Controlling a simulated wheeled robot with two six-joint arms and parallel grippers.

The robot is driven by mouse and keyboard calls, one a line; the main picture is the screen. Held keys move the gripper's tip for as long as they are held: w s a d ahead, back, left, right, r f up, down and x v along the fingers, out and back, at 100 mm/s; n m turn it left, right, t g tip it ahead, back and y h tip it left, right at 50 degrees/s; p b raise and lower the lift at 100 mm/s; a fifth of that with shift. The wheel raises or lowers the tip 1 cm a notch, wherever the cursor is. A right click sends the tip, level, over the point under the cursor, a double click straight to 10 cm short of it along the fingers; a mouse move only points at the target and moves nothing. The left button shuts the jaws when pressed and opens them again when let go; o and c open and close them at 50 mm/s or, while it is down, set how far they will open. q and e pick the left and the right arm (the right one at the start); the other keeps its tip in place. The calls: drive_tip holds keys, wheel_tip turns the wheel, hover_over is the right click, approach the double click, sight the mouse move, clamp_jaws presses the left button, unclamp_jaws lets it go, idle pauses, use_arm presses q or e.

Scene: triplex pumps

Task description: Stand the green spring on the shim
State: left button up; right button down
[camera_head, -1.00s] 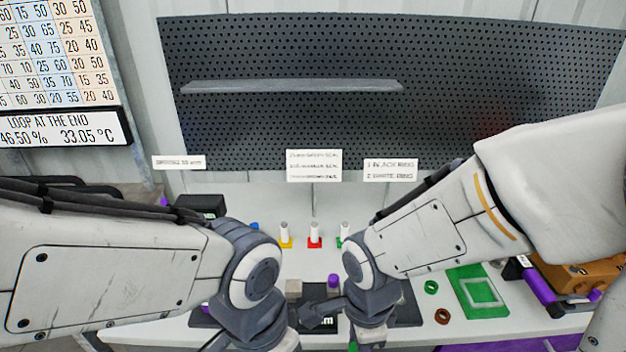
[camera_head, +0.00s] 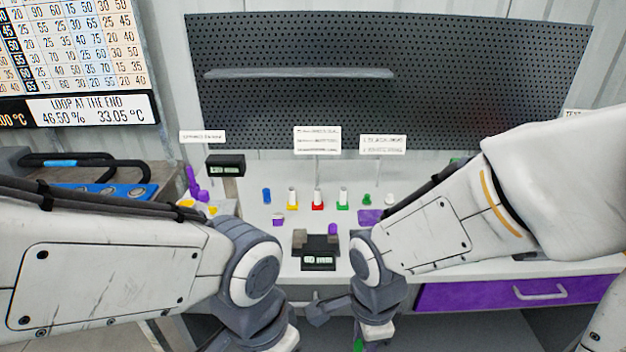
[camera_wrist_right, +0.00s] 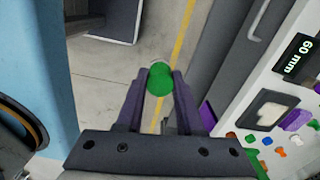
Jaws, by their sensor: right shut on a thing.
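In the right wrist view my right gripper (camera_wrist_right: 160,85) is shut on the green spring (camera_wrist_right: 159,78), its dark fingers on either side of the spring's round green end. Grey floor with a yellow line lies beneath it. In the head view a bit of the green spring (camera_head: 358,345) shows at the bottom edge, below my right wrist and in front of the bench. My left arm comes in from the left, with its fingers out of view. I cannot tell for sure which piece is the shim; a flat purple piece (camera_head: 370,216) lies on the bench left of my right forearm.
A purple drawer (camera_head: 510,293) is at right.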

drive_tip(key=w+d+f+n, duration=1)
drive_tip(key=w+f+n, duration=0.3)
drive_tip(key=n, duration=0.3)
drive_tip(key=shift+d+f, duration=0.3)
drive_tip(key=shift+f, duration=0.55)
drive_tip(key=shift+w+r, duration=0.1)
